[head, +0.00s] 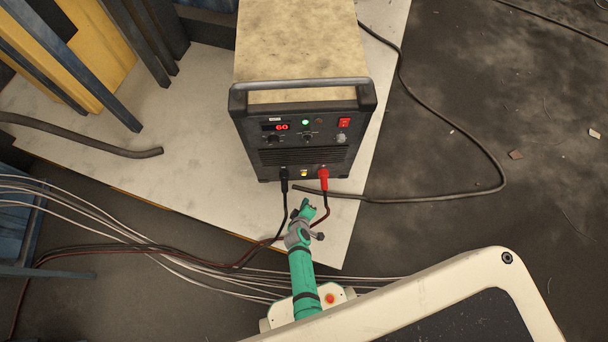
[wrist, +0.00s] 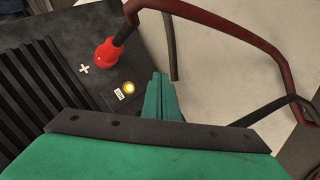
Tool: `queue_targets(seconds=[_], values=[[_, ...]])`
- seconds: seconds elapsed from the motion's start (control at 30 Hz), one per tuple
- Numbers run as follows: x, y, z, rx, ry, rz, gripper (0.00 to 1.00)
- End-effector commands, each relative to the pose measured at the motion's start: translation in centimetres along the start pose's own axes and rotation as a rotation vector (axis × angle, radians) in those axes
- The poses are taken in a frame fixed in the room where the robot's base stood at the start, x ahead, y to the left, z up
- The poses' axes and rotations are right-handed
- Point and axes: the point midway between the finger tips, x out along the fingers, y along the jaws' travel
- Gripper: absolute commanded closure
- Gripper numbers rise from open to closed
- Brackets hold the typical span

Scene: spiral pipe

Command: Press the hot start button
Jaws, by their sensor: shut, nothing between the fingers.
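The welding machine (head: 300,150) stands on a pale board with its dark front panel facing me. A small lit yellow button (head: 304,172) sits low on that panel, between the black and red cable plugs. The button also shows in the wrist view (wrist: 129,87), beside a small white label too small to read surely. My green gripper (head: 307,205) is shut and empty, just below the panel's lower edge in the head view. In the wrist view its closed fingers (wrist: 160,82) are to the right of the button, apart from it in the picture.
The red plug (head: 323,176) and black plug (head: 284,174) flank the button, with cables hanging near my gripper. Above are a red display (head: 281,127), a green light (head: 305,122), knobs and a red switch (head: 344,122). A loose dark hose (head: 440,194) lies right.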

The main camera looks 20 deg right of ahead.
Motion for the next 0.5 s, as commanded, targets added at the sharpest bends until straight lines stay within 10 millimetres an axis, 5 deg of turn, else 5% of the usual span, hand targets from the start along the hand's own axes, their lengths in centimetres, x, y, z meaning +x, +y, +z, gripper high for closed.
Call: queue_targets(seconds=[0.5], values=[[1.9, 1.5, -1.4, 0.002, 0.002, 0.001, 1.00]])
